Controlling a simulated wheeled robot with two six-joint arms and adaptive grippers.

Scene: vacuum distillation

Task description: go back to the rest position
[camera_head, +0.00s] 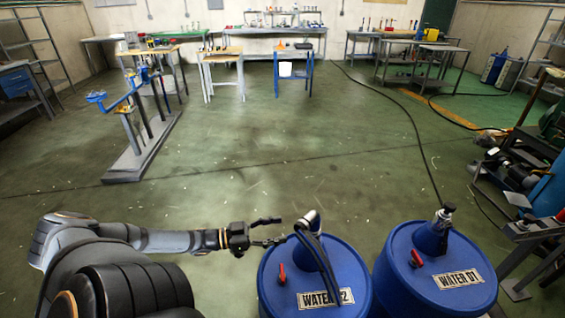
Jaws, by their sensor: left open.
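My left gripper (270,232) is open beside the hose fitting on top of a blue drum marked WATER with a 2 (325,299). Its fingers point right, towards the fitting, and I see nothing held between them. A dark hose (320,258) hangs from the silver fitting (312,220) over the drum lid. From this view I cannot tell whether a fingertip touches the hose. A second blue drum marked WATER 01 (411,285) stands at the right, with its own fitting (444,214) on top. My right gripper is not in view.
A grey stand with blue clamps (137,165) stands at the left. Machinery and a metal frame (520,165) crowd the right edge. A dark cable (424,150) runs across the floor from the WATER 01 drum. The green floor (280,145) in the middle is clear; workbenches line the back.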

